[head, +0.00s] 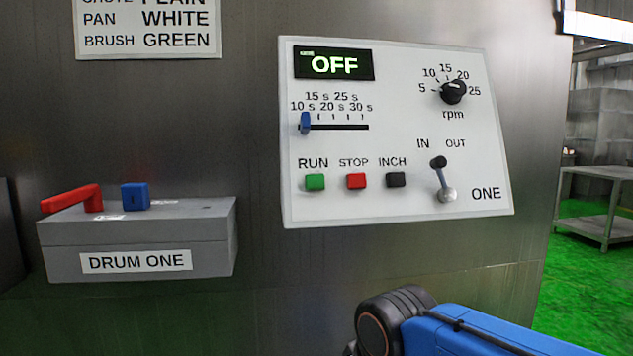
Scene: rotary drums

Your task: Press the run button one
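The green RUN button (315,182) sits at the lower left of the white control panel (400,215) marked ONE. The red STOP button (356,181) and the black INCH button (396,180) are in the same row to its right. The panel's display (334,64) reads OFF. A blue slider (305,123) is at the left end of its slot, near 10 s. A black rpm knob (453,92) is at the upper right. A lever (441,178) leans toward IN. My blue and black arm shows at the bottom right; my gripper is out of view.
A grey box (150,240) labelled DRUM ONE sticks out at the left, with a red handle (75,198) and a blue block (135,196) on top. A metal table (600,177) stands on green floor at the right. The space before the panel is clear.

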